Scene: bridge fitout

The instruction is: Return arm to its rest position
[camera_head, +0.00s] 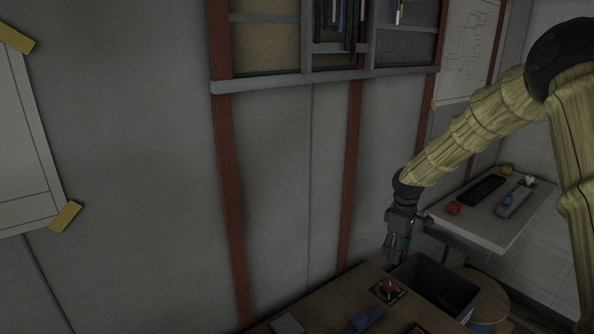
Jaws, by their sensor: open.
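My arm, in a yellowish sleeve, reaches in from the right in the head camera view. It bends at a dark joint at the upper right and slopes down to the left. My gripper (397,250) points downward and is open. I see nothing between its fingers. It hangs near the left rim of a grey open bin (440,270), by the edge of the wooden table. Whether it is above or behind the bin's rim is hard to tell.
A wooden table (325,306) holds a small dark tile with a red item (388,290) and a blue object (362,321). A pale wall desk (490,233) stands at right, with a red item and tools. A grey shelf (330,78) hangs above.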

